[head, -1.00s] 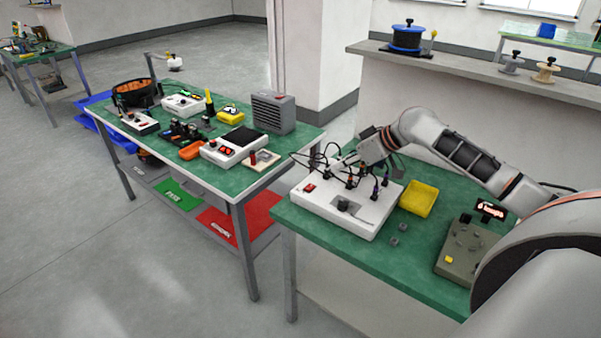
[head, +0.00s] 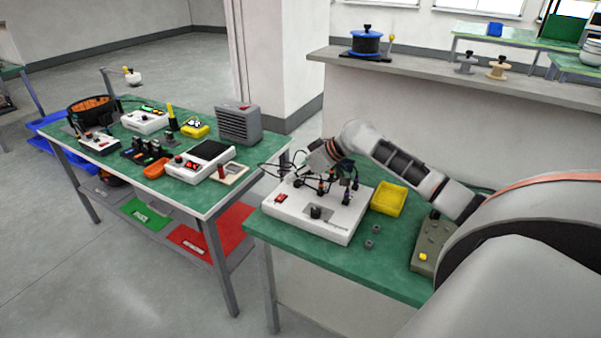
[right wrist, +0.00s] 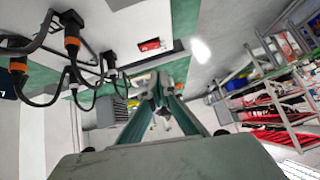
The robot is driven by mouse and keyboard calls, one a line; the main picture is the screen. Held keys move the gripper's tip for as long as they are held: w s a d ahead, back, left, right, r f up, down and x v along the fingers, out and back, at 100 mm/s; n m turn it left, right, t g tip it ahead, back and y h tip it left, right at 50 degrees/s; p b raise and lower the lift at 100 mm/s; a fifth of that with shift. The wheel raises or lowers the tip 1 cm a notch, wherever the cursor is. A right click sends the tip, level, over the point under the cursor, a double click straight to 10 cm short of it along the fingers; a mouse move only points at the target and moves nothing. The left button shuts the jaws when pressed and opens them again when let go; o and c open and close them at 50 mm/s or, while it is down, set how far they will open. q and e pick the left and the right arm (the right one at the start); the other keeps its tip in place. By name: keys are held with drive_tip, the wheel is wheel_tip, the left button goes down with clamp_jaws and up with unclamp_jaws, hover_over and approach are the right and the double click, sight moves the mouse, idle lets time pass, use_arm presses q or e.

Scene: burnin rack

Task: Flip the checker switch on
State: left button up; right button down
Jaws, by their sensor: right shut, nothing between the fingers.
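A white box (head: 335,230) with a red rocker switch (head: 281,198), a black knob (head: 316,212) and several plugged black leads stands on the green table at right; I take it for the checker. My right gripper (head: 303,178) is shut and empty, above the box's back left part, behind the red switch and apart from it. In the right wrist view the closed fingers (right wrist: 160,88) point away from the camera, and the red switch (right wrist: 150,45) shows beyond them. Whether the switch is on or off cannot be told. My left gripper is not in view.
Black leads with orange-collared plugs (right wrist: 72,42) loop close to my right gripper. A yellow tray (head: 388,199) and a grey-green control box (head: 432,240) stand right of the white box. A second table (head: 215,197) at left holds several devices. A gap separates the tables.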

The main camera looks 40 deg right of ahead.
sight(281, 197)
drive_tip(key=f, duration=0.1)
drive_tip(key=w+a+f, duration=0.1)
drive_tip(key=f, duration=0.1)
drive_tip(key=w+f, duration=0.1)
drive_tip(key=f, duration=0.1)
drive_tip(key=shift+w+a, duration=0.15)
drive_tip(key=shift+a, duration=0.2)
drive_tip(key=shift+f, duration=0.9)
